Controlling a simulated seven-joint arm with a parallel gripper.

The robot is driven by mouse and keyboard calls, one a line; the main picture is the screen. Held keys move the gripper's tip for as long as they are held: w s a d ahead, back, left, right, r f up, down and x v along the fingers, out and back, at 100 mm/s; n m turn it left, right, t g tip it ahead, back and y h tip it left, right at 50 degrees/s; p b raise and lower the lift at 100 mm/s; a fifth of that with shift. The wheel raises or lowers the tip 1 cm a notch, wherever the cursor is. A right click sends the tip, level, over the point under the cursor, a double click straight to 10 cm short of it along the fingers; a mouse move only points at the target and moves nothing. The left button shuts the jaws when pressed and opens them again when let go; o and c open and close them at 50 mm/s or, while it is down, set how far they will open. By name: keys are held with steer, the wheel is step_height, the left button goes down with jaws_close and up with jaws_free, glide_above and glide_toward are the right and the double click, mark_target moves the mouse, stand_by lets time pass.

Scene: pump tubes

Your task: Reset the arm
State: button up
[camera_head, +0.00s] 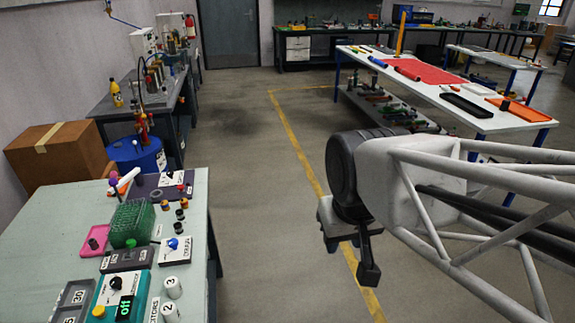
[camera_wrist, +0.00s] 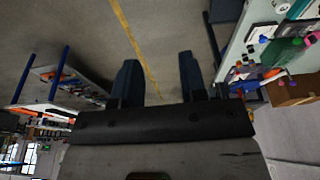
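My gripper (camera_head: 350,258) is in the right half of the head view, above the bare floor and to the right of the near workbench. It points down and touches nothing. In the wrist view my gripper (camera_wrist: 157,72) shows two dark fingers spread apart, with only floor and a yellow line between them. It is open and empty. My white lattice arm reaches in from the right edge of the head view.
The near bench (camera_head: 45,230) holds a green tube rack (camera_head: 132,222), a pink tray (camera_head: 95,240) and a teal device (camera_head: 122,295). A white table (camera_head: 450,95) stands behind my arm. A cardboard box (camera_head: 60,160) is at left. The floor between is clear.

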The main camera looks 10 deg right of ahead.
steer(key=shift+s+d+f, duration=0.25)
steer(key=shift+s+f, duration=0.05)
steer(key=shift+s, duration=0.4)
stand_by(1.9)
